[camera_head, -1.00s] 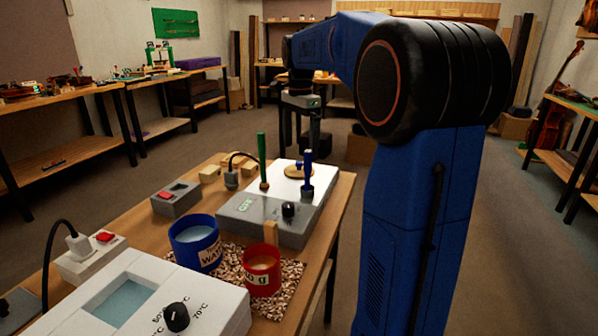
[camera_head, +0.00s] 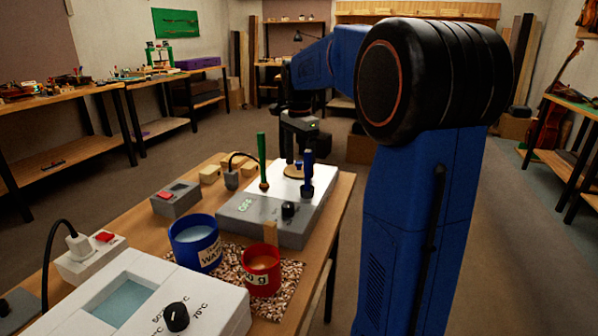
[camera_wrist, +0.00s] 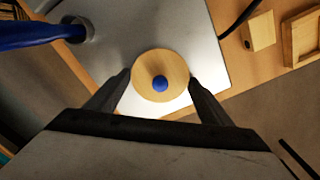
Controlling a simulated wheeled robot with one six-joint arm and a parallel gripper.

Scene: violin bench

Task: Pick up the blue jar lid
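The lid is a round, pale wooden disc (camera_wrist: 147,88) with a blue knob (camera_wrist: 160,84). It lies over the white, flat plate of the grey device and also shows in the head view (camera_head: 292,174), partly hidden by my gripper. My gripper (camera_wrist: 160,77) is open, pointing down, with one finger at each side of the disc. The fingertips are very close to its rim; I cannot tell if they touch. In the head view my gripper (camera_head: 297,160) is above the plate. The blue jar (camera_head: 196,255) stands at the front left of the device.
A green-handled brush (camera_head: 262,155) and a blue-handled one (camera_head: 307,172) stand upright near the lid. A red jar (camera_head: 262,281) stands on the speckled mat beside the blue jar. Small wooden blocks (camera_head: 210,174) lie at the back left. A white heater (camera_head: 215,305) fills the front.

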